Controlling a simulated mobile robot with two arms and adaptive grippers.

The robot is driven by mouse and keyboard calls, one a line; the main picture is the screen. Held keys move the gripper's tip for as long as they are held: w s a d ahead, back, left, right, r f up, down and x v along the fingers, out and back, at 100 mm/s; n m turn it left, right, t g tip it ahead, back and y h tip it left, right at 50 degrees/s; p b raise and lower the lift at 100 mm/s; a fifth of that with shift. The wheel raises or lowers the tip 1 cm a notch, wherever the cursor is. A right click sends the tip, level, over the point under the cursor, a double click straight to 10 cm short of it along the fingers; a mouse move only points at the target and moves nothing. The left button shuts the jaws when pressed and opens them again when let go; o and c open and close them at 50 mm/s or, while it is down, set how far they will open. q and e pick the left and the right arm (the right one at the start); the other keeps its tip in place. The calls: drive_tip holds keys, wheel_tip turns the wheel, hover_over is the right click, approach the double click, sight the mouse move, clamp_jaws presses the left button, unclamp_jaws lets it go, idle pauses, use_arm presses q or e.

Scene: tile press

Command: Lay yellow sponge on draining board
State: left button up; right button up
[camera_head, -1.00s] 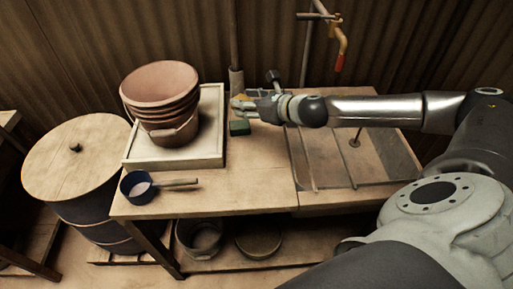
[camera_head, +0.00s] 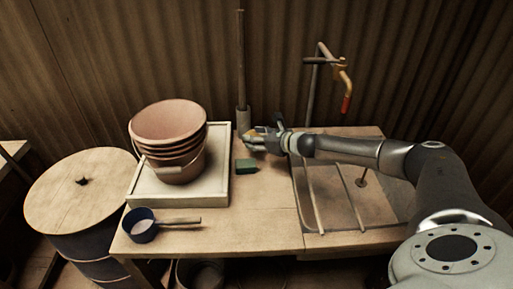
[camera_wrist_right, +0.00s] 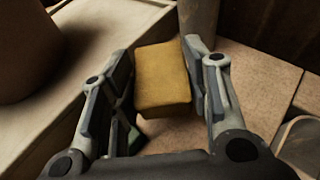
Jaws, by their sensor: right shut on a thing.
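The yellow sponge (camera_wrist_right: 163,82) is between the two fingers of my right gripper (camera_head: 252,138) in the right wrist view. The gripper is shut on it. In the head view a small yellow patch of the sponge (camera_head: 262,130) shows at the fingers, near the back of the wooden bench, just behind a green block (camera_head: 246,166). I cannot tell whether the sponge touches the bench top. A wooden top (camera_head: 265,222) spreads left of a shallow sink area (camera_head: 385,205) with rods across it; which surface is the draining board is unclear. My left gripper is not in view.
A pale tray (camera_head: 217,190) holding stacked brown buckets (camera_head: 168,130) stands left of the gripper. A grey upright post (camera_head: 243,120) is close behind it. A blue dipper (camera_head: 141,226) lies at the front left. A tap (camera_head: 343,75) rises behind the sink. The front middle is clear.

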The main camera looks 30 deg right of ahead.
sight(256, 154)
drive_tip(key=shift+w+d+f, duration=0.2)
drive_tip(key=shift+w+f, duration=0.1)
drive_tip(key=shift+f, duration=0.15)
drive_tip(key=shift+w+d+f, duration=0.2)
drive_tip(key=shift+w+f, duration=0.1)
drive_tip(key=shift+f, duration=0.15)
wheel_tip(256, 154, down, 3)
drive_tip(key=shift+d+f, duration=0.1)
drive_tip(key=shift+f, duration=0.05)
drive_tip(key=shift+b, duration=0.3)
drive_tip(key=shift+f, duration=0.15)
drive_tip(key=o, duration=0.6)
